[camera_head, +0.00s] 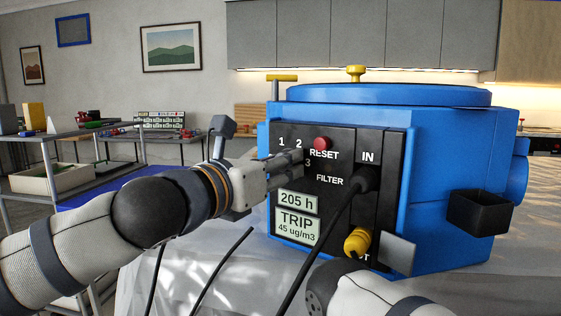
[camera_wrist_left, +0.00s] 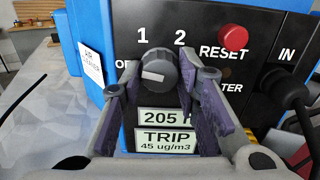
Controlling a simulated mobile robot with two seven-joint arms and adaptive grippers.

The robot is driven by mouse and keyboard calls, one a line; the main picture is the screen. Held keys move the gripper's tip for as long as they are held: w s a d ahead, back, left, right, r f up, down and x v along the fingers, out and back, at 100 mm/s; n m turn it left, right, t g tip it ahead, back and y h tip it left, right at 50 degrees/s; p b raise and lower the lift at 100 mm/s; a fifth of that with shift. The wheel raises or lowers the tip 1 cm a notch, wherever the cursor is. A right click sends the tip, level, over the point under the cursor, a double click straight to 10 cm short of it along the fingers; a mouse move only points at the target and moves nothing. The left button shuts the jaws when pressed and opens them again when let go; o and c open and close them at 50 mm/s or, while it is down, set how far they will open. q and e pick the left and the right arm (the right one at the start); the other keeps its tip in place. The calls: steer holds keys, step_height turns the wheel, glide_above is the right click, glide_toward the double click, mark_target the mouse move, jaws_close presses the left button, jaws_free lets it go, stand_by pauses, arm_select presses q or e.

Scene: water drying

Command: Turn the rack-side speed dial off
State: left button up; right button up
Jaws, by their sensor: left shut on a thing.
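The speed dial (camera_wrist_left: 158,72) is a dark round knob on the black front panel, below the printed 1 and 2 in the left wrist view. Its white mark points left, toward a label reading "OF" that is partly hidden by a finger. My left gripper (camera_wrist_left: 167,76) has one finger on each side of the dial and is shut on it. In the head view my left gripper (camera_head: 296,168) reaches the panel from the left and hides the dial. My right gripper is out of view.
The panel belongs to a blue machine (camera_head: 450,145). A red RESET button (camera_head: 322,143) sits close above my left fingers. A black cable (camera_head: 335,225) hangs from the IN socket. Below are displays reading 205 h and TRIP (camera_head: 297,222), and a yellow plug (camera_head: 357,242).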

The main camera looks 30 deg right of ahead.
arm_select(q)
steer(key=shift+n, duration=1.1)
steer(key=o, duration=1.2)
steer(key=shift+c, duration=0.2)
steer(key=shift+a, duration=0.1)
steer(key=v, duration=1.2)
steer(key=shift+f, duration=0.1)
